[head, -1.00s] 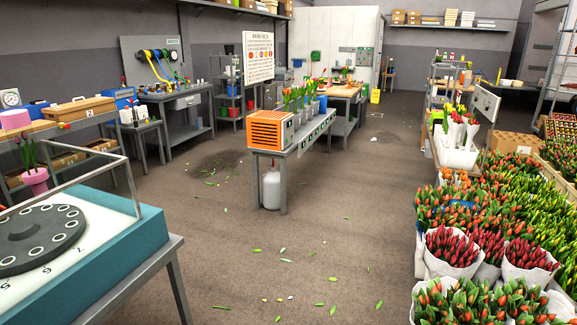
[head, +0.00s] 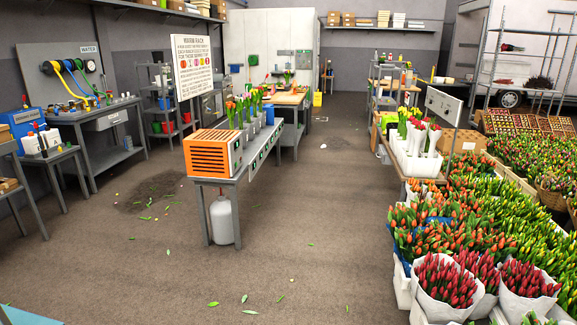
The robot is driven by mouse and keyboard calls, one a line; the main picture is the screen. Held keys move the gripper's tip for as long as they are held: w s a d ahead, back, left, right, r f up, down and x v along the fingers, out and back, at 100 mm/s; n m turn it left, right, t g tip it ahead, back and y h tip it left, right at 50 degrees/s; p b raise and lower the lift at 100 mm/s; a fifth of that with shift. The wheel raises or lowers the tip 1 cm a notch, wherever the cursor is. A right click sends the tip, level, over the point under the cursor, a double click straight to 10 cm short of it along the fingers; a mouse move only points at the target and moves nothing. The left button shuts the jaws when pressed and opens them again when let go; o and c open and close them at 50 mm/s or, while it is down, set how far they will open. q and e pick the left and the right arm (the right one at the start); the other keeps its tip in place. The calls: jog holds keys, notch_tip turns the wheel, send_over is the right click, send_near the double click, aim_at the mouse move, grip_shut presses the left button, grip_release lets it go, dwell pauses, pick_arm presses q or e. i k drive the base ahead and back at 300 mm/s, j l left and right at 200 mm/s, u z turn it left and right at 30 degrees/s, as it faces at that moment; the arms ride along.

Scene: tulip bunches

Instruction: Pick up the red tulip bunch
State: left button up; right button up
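Several bunches of dark red tulips in white wrap stand at the lower right; the nearest (head: 446,281) is left of another (head: 528,279). Red tulips in white sleeves (head: 412,128) stand upright in a white crate (head: 417,165) on the right-hand bench. More red tulips (head: 240,107) stand in pots on the middle bench (head: 262,152), behind the orange heater. I cannot tell which of these the task means. Neither of my grippers is in view.
An orange heater (head: 206,154) sits on the middle bench's near end, with a white tank (head: 223,221) below. Orange tulips (head: 440,232) and green-yellow ones fill the right side. The middle floor is open, with scattered leaves. Workbenches (head: 95,115) line the left.

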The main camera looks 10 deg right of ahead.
aim_at(409, 138)
jog(key=i+l+z, duration=0.15)
jog(key=i+z, duration=0.15)
jog(key=i, duration=0.75)
jog(key=i+z, duration=0.3)
jog(key=i, duration=0.7)
jog(key=i+u, duration=0.1)
jog(key=i, duration=2)
jog(key=i+z, duration=0.1)
jog(key=i, duration=0.9)
jog(key=i+j+z, duration=0.1)
jog(key=i, duration=0.95)
jog(key=i+l+z, duration=0.2)
jog(key=i, duration=0.3)
jog(key=i+j+z, duration=0.15)
jog(key=i, duration=0.35)
jog(key=i+z, duration=0.2)
jog(key=i, duration=0.35)
jog(key=i+j+z, duration=0.2)
jog(key=i, duration=0.3)
jog(key=i+j+z, duration=0.15)
jog(key=i, duration=0.35)
jog(key=z, duration=1.85)
jog(key=k+j+z, duration=0.15)
jog(key=j, duration=0.15)
